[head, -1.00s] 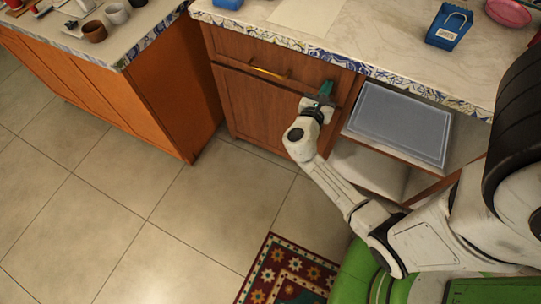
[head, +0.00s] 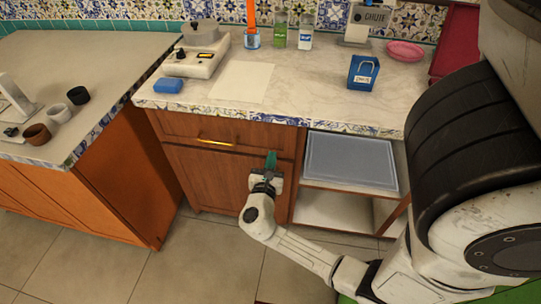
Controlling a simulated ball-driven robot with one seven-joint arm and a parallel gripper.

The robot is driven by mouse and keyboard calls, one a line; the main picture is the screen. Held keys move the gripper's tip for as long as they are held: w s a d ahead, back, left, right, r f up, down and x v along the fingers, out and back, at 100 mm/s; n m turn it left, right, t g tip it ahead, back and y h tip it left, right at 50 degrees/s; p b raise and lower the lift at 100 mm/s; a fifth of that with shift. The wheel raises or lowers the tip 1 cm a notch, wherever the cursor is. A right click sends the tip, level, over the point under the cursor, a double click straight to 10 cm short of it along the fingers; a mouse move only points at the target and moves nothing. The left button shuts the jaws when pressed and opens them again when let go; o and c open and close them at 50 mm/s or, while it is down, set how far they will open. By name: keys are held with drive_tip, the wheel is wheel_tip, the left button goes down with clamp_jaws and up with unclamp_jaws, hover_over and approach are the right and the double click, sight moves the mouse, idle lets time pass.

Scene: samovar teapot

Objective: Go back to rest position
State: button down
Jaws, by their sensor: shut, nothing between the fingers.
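My gripper (head: 271,160) is at the end of my white arm, with green fingertips pointing up. It appears in front of the wooden cabinet door (head: 210,178), below the drawer with the brass handle (head: 215,142). The fingers look shut and hold nothing. I cannot tell how far the fingertips are from the cabinet front. My arm reaches in from the lower right.
An open shelf with a grey-blue tray (head: 352,162) is right of my gripper. The counter (head: 300,98) above carries a blue box (head: 362,72), a blue sponge (head: 168,86) and a pink bowl (head: 405,50). Left is another counter with cups (head: 60,114). The tiled floor (head: 205,255) is clear.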

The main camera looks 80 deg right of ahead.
drive_tip(key=a, duration=0.8)
drive_tip(key=shift+s+a, duration=0.15)
drive_tip(key=s+a+r+m+y+p, duration=0.1)
drive_tip(key=a+m+y+p, duration=0.1)
drive_tip(key=a+m+y, duration=0.7)
drive_tip(key=s+a+r+m+y+p, duration=0.1)
drive_tip(key=a+m+y+p, duration=0.1)
drive_tip(key=a+m+y, duration=0.6)
drive_tip(key=shift+s+a+r+m+y, duration=0.25)
drive_tip(key=shift+a+r+m+y, duration=0.15)
drive_tip(key=shift+a+m, duration=0.65)
drive_tip(key=shift+a, duration=0.15)
